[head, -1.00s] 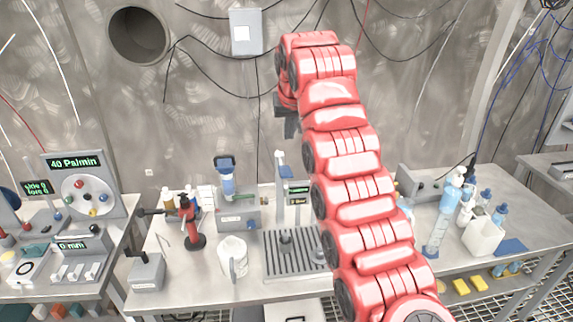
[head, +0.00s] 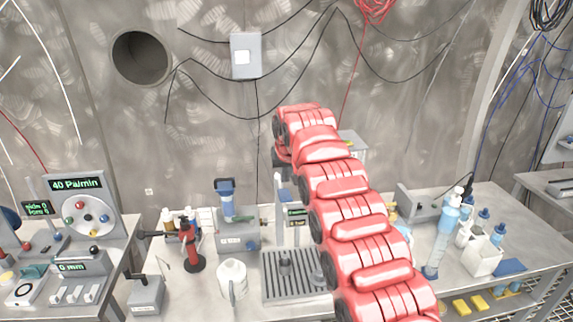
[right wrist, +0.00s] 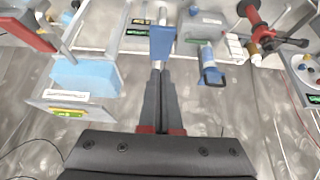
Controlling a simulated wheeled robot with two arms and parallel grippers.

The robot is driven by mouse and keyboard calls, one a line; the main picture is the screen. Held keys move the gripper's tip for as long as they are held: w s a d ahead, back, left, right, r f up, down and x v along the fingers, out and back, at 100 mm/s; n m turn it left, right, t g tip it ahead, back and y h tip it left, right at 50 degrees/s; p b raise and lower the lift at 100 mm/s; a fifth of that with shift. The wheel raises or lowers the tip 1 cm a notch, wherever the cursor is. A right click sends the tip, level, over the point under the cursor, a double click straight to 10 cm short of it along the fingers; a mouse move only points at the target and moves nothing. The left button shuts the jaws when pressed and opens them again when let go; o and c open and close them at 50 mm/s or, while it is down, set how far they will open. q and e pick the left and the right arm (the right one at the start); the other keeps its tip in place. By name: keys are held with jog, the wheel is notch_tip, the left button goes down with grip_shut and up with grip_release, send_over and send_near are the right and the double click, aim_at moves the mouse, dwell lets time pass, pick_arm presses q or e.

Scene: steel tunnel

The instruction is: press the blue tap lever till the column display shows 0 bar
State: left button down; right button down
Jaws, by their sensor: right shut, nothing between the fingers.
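The tap column (head: 280,210) stands upright at the back of the slatted drip tray (head: 268,288). A small column display with green text (head: 297,212) is beside it, too small to read. The blue tap lever (right wrist: 163,42) shows in the right wrist view, straight beyond my fingertips; in the head view it is largely hidden by my gripper. My right gripper (head: 282,171) points down just above the column top, and its shut, empty fingers show in the wrist view (right wrist: 157,75). I cannot tell whether they touch the lever. My left gripper is not in view.
A blue-topped device (head: 226,200) stands left of the column, with a red clamp stand (head: 190,245) and a white jug (head: 232,280) nearby. Bottles and a white container (head: 482,256) stand on the right. My red right arm covers the bench's middle right.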

aim_at(285, 196)
jog(key=shift+w+f, duration=0.15)
jog(key=shift+f, duration=0.25)
jog(key=shift+f+b, duration=0.8)
jog(key=shift+b, duration=0.35)
jog(key=shift+s+f, duration=0.15)
jog(key=shift+s, duration=0.15)
jog(key=shift+f, duration=0.15)
jog(key=shift+s+f+p, duration=0.2)
jog(key=shift+f+p, duration=0.2)
jog(key=shift+f, duration=0.25)
